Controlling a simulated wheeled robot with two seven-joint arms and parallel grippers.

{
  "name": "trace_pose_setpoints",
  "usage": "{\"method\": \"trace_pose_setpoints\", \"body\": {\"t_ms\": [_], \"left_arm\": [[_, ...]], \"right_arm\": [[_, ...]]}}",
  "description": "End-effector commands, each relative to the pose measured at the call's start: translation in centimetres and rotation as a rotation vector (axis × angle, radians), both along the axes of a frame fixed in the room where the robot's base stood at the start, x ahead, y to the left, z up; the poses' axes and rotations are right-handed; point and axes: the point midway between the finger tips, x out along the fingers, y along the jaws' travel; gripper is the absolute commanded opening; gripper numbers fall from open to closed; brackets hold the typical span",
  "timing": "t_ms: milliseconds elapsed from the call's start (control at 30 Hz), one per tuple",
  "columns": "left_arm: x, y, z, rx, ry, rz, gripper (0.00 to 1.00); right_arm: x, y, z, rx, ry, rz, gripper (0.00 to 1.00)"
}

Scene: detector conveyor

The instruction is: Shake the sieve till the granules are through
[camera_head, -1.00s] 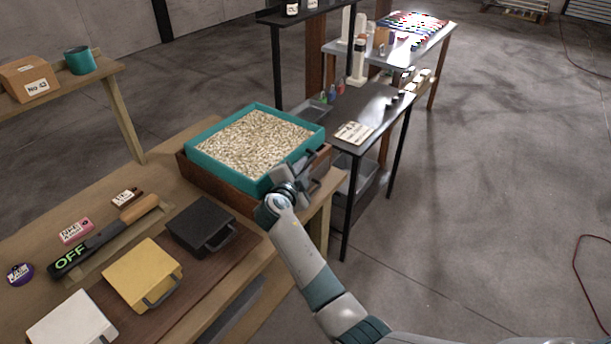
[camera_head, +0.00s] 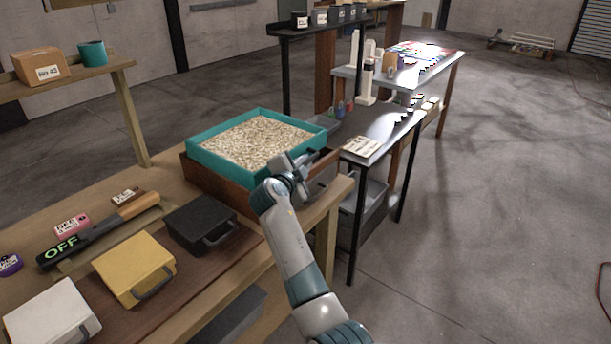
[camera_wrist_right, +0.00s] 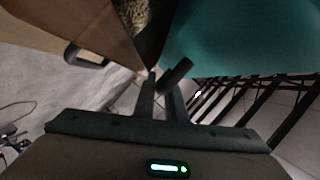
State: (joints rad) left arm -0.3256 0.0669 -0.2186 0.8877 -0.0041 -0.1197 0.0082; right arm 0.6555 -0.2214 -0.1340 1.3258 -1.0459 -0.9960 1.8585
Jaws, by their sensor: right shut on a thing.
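The sieve (camera_head: 213,163) is a teal square frame holding a wide layer of pale granules (camera_head: 255,138). It sits on a brown wooden box (camera_head: 207,181) on the workbench. My right gripper (camera_head: 290,170) is at the sieve's near right side, shut on its dark handle. In the right wrist view the fingers (camera_wrist_right: 162,100) are around the dark handle (camera_wrist_right: 176,74), beside the teal sieve wall (camera_wrist_right: 240,40). A patch of granules (camera_wrist_right: 135,12) shows between the box wall and the sieve there. My left gripper is out of view.
A dark table (camera_head: 385,128) stands behind right. Open floor (camera_head: 480,220) lies to the right.

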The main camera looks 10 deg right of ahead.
Motion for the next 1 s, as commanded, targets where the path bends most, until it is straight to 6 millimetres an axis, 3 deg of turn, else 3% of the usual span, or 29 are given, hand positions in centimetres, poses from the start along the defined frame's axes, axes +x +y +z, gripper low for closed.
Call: {"method": "trace_pose_setpoints", "body": {"t_ms": [367,400,467,500,1000], "left_arm": [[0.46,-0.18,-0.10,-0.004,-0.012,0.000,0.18],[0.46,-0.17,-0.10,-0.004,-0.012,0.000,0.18],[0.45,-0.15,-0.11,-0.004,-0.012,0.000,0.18],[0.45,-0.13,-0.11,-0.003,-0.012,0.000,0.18],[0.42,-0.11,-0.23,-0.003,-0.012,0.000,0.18]], "right_arm": [[0.29,-0.16,0.44,-0.001,-0.005,-0.001,0.00],[0.29,-0.15,0.44,-0.001,-0.005,-0.001,0.13],[0.29,-0.12,0.43,-0.001,-0.005,0.000,0.28],[0.28,-0.08,0.39,-0.001,-0.005,0.000,0.29],[0.23,0.10,0.05,0.002,0.001,0.005,0.29]]}}
